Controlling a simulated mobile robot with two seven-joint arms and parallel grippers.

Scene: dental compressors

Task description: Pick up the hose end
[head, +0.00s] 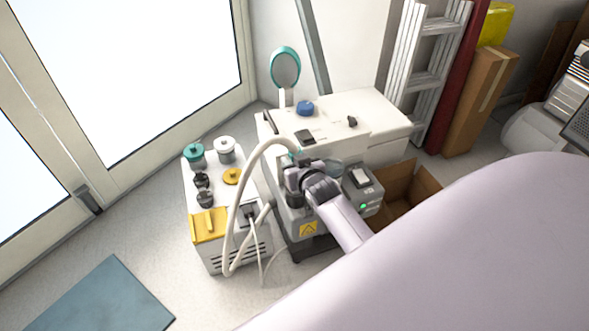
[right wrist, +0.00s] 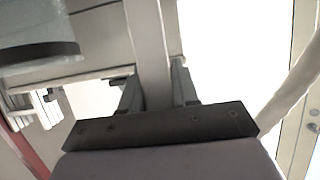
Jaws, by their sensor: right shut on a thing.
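The beige hose (head: 238,200) arches up from my right gripper, loops down to the floor side and bends back up beside the white compressor unit. My right gripper (head: 294,172) is in front of the larger grey-white machine (head: 388,142), shut on the hose end, which is mostly hidden by the jaws in the head view. In the right wrist view, a pale upright length (right wrist: 148,50) stands between the two fingers (right wrist: 158,88), and a curved part of the hose (right wrist: 296,88) shows at the right. My left gripper is not in view.
The smaller white unit (head: 232,258) with teal, black and yellow caps stands at the left. An open cardboard box (head: 420,190) is right of my gripper. A ladder (head: 424,70) leans behind. The floor at the lower left is free around a blue mat (head: 105,300).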

